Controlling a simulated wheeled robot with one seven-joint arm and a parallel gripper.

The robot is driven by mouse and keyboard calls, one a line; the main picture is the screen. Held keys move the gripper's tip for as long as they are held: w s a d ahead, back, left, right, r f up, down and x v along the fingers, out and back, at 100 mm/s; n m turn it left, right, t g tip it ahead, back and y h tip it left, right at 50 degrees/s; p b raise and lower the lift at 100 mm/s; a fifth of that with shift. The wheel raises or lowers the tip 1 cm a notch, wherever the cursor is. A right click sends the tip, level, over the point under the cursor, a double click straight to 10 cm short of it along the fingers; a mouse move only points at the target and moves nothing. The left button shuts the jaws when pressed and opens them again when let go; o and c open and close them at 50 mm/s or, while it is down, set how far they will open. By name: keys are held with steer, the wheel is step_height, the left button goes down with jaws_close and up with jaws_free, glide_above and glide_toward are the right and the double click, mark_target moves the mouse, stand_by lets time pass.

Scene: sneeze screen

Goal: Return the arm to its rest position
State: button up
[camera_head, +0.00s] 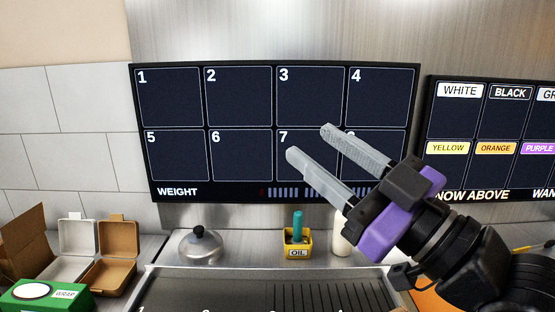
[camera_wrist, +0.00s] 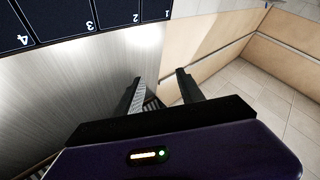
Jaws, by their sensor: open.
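My gripper (camera_head: 308,143) is open and empty, raised in the air at the right of the head view. Its two grey fingers point up and left, in front of the numbered board (camera_head: 240,115), and cover part of cells 7 and 8. In the wrist view my gripper (camera_wrist: 157,80) shows its two dark fingers apart with nothing between them. The wrist view looks past them to the metal wall (camera_wrist: 80,85) and a tan wall corner.
Open cartons (camera_head: 118,250) and a green wrap box (camera_head: 45,295) are at left. A colour-label board (camera_head: 485,125) hangs right.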

steer(key=s+d+f+m+t+h, duration=0.3)
steer(key=d+f+m+t+h, duration=0.1)
steer(key=d+f+m+h, duration=0.4)
steer(key=s+d+f+m+t+h, duration=0.4)
steer(key=d+f+m+h, duration=0.3)
steer(key=m+h, duration=0.25)
steer(key=s+f+n+g+y, duration=0.2)
steer(key=s+f+g, duration=0.7)
steer(key=s+f, duration=1.6)
steer(key=s+n, duration=0.2)
steer(key=shift+s+a+n, duration=0.3)
steer(key=shift+n, duration=0.05)
stand_by(3.2)
